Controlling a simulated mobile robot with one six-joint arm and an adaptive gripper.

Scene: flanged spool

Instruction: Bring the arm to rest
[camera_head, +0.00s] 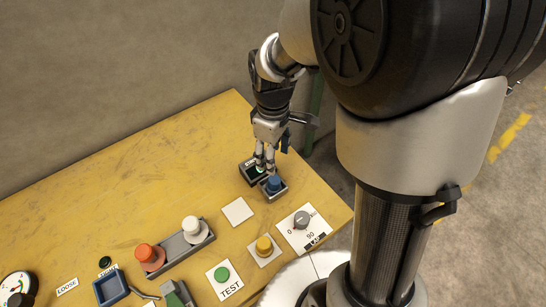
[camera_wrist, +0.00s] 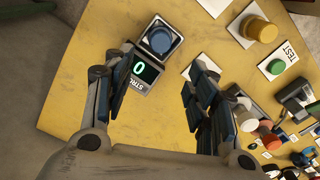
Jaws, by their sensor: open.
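My gripper (camera_head: 264,165) is low over the far right part of the yellow table (camera_head: 120,180), beside a blue knob (camera_head: 273,183) on a dark square base. In the wrist view my gripper (camera_wrist: 160,95) has its two fingers spread wide apart with nothing held between them. The blue knob (camera_wrist: 160,40) lies just beyond the fingertips there. A small black display box (camera_wrist: 145,70) showing a green 0 sits next to the knob, between the fingers in the picture. In the head view the fingers partly cover this display box (camera_head: 249,172).
An orange knob (camera_head: 150,256) and a white knob (camera_head: 192,228) stand on a grey bar. A yellow button (camera_head: 264,246), a green TEST button (camera_head: 222,274) and a grey dial (camera_head: 302,219) are nearer. A blue tray (camera_head: 110,288) is front left. The table's back left is clear.

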